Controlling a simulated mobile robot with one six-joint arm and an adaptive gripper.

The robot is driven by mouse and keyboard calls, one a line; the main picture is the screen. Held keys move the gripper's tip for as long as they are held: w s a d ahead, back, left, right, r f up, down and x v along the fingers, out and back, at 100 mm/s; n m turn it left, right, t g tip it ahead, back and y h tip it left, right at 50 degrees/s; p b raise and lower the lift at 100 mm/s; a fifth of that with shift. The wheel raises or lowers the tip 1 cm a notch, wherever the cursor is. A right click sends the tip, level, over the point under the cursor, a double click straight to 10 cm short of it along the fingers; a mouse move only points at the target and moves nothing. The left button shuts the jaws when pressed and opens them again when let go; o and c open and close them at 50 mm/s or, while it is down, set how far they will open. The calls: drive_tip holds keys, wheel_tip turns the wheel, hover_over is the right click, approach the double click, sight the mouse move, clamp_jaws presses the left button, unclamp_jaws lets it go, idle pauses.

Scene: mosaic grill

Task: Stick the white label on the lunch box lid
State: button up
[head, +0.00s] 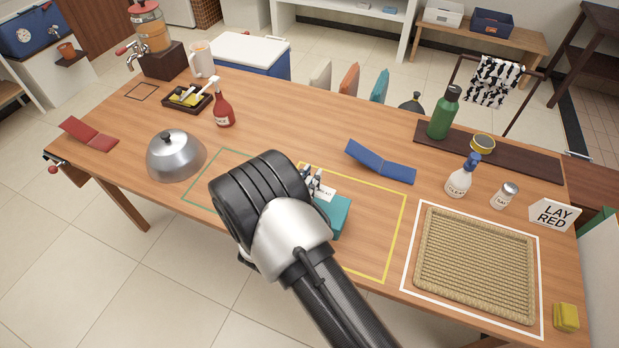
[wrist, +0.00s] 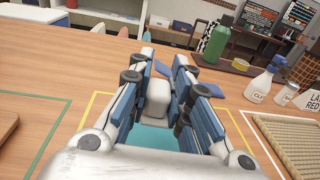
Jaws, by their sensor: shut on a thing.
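The teal lunch box (head: 336,214) stands inside the yellow outline, partly hidden behind my arm. My gripper (head: 311,182) is over its lid and shut on the white label (head: 325,192), which carries dark lettering, partly covered. The label is at the lid's top; I cannot tell whether it touches the lid. In the wrist view my gripper (wrist: 161,75) has its fingers pointing away, and the teal lid (wrist: 155,138) shows beneath them.
A yellow outline (head: 404,215) surrounds the box. A blue folded card (head: 380,163) lies behind it. A steel dome (head: 175,157) is to the left, a woven mat (head: 475,262) to the right. A spray bottle (head: 460,180) and shaker (head: 504,196) stand behind the mat.

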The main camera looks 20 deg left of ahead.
drive_tip(key=shift+f+b, duration=2.2)
drive_tip(key=shift+f, duration=1.2)
drive_tip(key=shift+f, duration=0.15)
drive_tip(key=o, duration=1)
drive_tip(key=shift+c, duration=0.2)
drive_tip(key=shift+o, duration=0.4)
drive_tip(key=o, duration=0.5)
drive_tip(key=shift+r+p, duration=2.45)
drive_tip(key=shift+r, duration=1.55)
